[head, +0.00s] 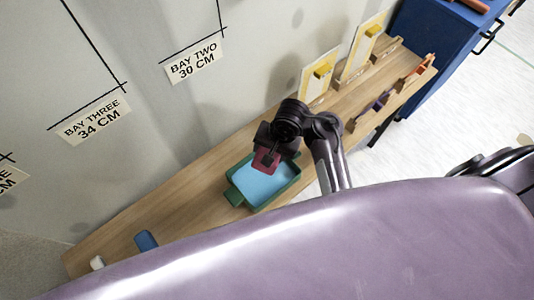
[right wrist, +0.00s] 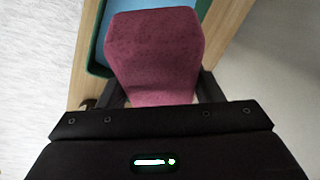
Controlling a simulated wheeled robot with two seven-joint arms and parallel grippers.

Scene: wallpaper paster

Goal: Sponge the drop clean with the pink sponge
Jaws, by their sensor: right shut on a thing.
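The pink sponge (head: 264,161) is held in my right gripper (head: 270,150) over the green tray (head: 278,195) of light blue liquid. In the right wrist view the sponge (right wrist: 155,50) fills the space between the dark fingers, with the tray's edge (right wrist: 97,62) behind it. I cannot tell whether the sponge touches the liquid. My left gripper is not in view. I cannot make out a wallpaper drop for certain on the grey wall (head: 150,120).
The tray stands on a long wooden bench (head: 175,205) along the wall. A blue item (head: 145,240) and a small white item (head: 97,262) lie at its near left end. Cream boards with yellow pieces (head: 318,80) stand farther right. A blue cabinet (head: 435,45) is at the far end.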

